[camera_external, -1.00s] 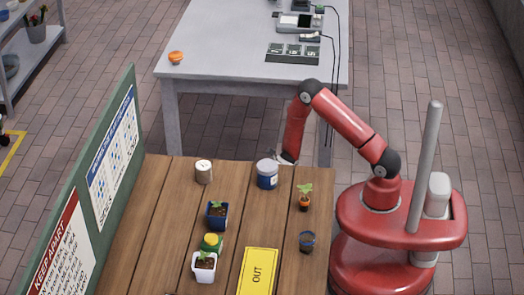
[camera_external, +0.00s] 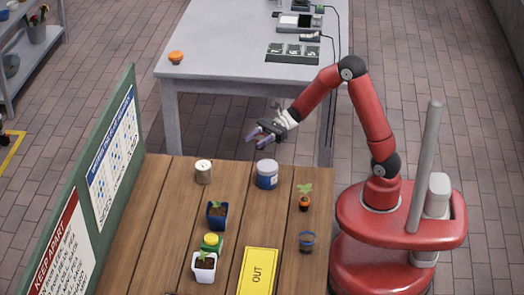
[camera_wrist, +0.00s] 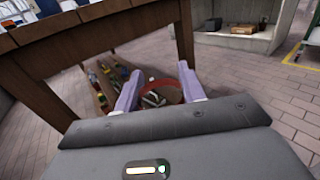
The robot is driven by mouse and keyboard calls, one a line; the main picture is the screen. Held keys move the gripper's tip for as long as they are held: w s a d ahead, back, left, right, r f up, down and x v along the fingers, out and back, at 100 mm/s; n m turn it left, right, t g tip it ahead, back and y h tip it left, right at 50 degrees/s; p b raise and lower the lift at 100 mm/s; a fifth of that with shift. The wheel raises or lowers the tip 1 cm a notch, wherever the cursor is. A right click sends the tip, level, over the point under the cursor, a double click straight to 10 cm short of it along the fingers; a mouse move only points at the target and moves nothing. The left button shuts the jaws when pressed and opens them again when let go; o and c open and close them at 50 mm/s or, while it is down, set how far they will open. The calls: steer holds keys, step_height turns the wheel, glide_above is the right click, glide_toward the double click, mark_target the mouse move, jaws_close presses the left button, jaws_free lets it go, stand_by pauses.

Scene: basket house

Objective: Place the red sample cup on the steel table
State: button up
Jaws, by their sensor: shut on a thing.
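My gripper (camera_external: 262,133) is raised at the far edge of the wooden table, between it and the steel table (camera_external: 220,55). Its pale purple fingers point left. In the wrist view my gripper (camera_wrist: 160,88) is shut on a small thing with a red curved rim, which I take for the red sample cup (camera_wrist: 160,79). Most of the cup's body is hard to make out against the clutter behind it. In the external view I cannot pick the cup out at the fingers.
The steel table bears an orange object (camera_external: 176,57), dark panels (camera_external: 292,53) and devices; its middle left is clear. A green board (camera_external: 125,150) stands left.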

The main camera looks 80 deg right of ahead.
step_height(320, 180, up, 28)
steer(key=s+d+m+t+h, duration=0.2)
steer(key=d, duration=1)
steer(key=s+d+m+t+h, duration=0.2)
steer(key=d, duration=1.1)
steer(key=s+d+m+t+h, duration=0.2)
steer(key=s+d+m+h, duration=0.15)
steer(key=s+d, duration=0.95)
steer(key=shift+n, duration=0.45)
steer(key=f, duration=0.3)
steer(key=w+d+f, duration=0.1)
steer(key=f, duration=0.3)
steer(key=w+f+b, duration=0.1)
steer(key=f, duration=0.2)
steer(key=shift+w+d+f, duration=0.2)
steer(key=shift+f, duration=0.1)
steer(key=shift+f+b, duration=0.55)
steer(key=shift+b, duration=0.2)
steer(key=shift+f, duration=0.5)
